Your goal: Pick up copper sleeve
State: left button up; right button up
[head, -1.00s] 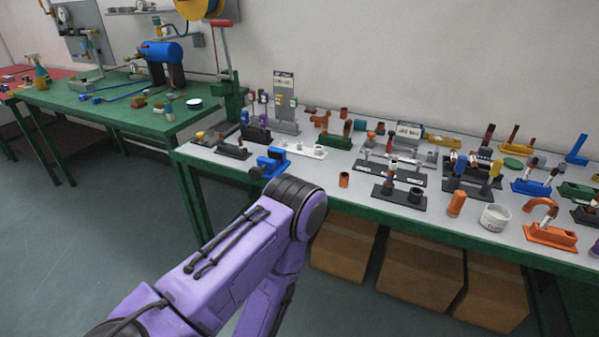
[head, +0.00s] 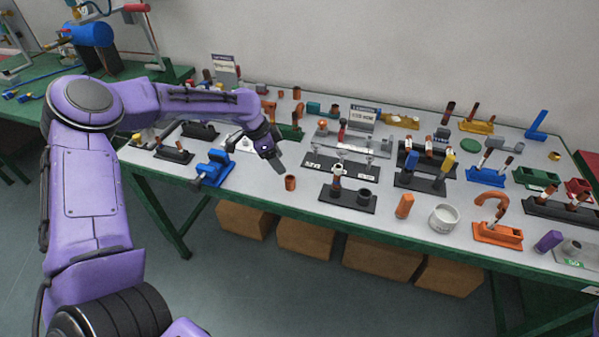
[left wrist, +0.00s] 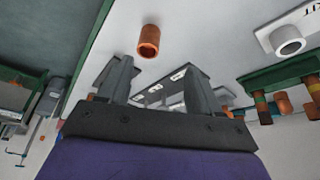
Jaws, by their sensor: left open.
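The copper sleeve (head: 290,183) is a short, upright copper-coloured tube with an open top. It stands alone near the front edge of the light grey tabletop. In the left wrist view the sleeve (left wrist: 148,40) shows just beyond the fingertips, apart from them. My left gripper (head: 279,172) is just left of and above the sleeve, pointing down and to the right. In the left wrist view its two grey fingers (left wrist: 160,72) are spread with nothing held between them. My right gripper is not in view.
A blue vise (head: 212,168) stands left of the sleeve at the table edge. A black base with upright fittings (head: 348,199) is close on the right. An orange cylinder (head: 404,206) and a white cup (head: 444,217) stand further right. The tabletop immediately around the sleeve is clear.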

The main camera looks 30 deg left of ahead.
aim_at(290, 181)
pick_arm(q)
jog(key=f, duration=0.1)
jog(key=d+f, duration=0.1)
jog(key=shift+s+f, duration=0.1)
jog(key=shift+f, duration=0.25)
jog(key=shift+s+d+f+p, duration=0.65)
jog(key=shift+s, duration=0.15)
jog(key=w+f, duration=0.1)
jog(key=f, duration=0.1)
jog(key=w+d+f, duration=0.1)
jog(key=w+f, duration=0.1)
jog(key=shift+f, duration=0.1)
jog(key=shift+s+r, duration=0.3)
jog(key=shift+s, duration=0.1)
jog(key=shift+s+r, duration=0.1)
jog(key=c, duration=0.9)
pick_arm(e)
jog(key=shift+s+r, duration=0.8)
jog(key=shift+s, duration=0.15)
